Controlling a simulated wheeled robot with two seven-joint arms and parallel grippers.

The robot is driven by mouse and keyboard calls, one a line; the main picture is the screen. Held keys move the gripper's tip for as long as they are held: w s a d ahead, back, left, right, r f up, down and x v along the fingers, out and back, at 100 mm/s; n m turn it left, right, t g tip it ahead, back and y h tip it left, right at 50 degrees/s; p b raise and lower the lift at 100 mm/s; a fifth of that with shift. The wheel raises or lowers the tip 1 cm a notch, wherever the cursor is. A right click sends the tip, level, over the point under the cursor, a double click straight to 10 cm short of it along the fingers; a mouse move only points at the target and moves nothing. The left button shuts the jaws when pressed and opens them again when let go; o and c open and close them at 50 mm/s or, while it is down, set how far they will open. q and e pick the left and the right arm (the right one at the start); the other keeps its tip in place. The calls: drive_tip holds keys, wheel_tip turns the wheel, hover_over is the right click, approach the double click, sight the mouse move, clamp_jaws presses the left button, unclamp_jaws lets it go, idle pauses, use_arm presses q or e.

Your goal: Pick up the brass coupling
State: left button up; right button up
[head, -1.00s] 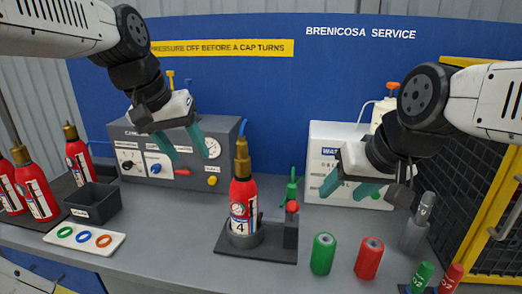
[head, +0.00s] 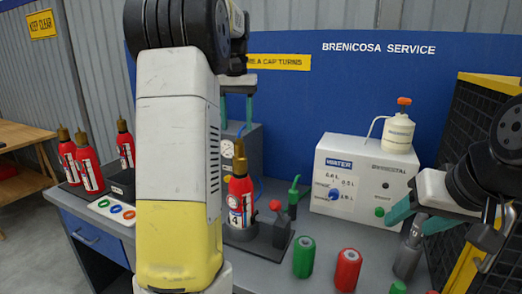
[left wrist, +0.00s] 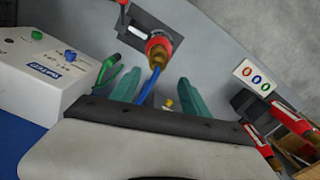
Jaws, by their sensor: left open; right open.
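A brass fitting (head: 240,161), which looks like the brass coupling, tops the upright red extinguisher (head: 240,196) marked 4. In the left wrist view the brass (left wrist: 158,50) shows beyond my fingertips, with a blue hose (left wrist: 150,82) beside or on it; I cannot tell if they join. My left gripper (head: 237,106) is open, fingers down, in front of the panel behind the extinguisher, apart from the brass. Both its fingers show in the left wrist view (left wrist: 160,97), empty. My right gripper (head: 418,218) is open at the right, near a grey cylinder.
The extinguisher stands in a dark holder (head: 266,240) with a red-knobbed post. Green (head: 303,257) and red (head: 347,270) cylinders stand in front. A white water unit (head: 362,180) is behind right. Several extinguishers and a ring tray (head: 112,211) are left. My left arm hides the bench between.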

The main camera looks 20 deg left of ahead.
sight(239, 140)
use_arm(q)
drive_tip(key=f, duration=0.7)
drive_tip(key=shift+s+d+f, duration=0.15)
drive_tip(key=shift+s+d, duration=0.05)
drive_tip(key=shift+d, duration=0.15)
drive_tip(key=shift+c, duration=0.2)
clamp_jaws()
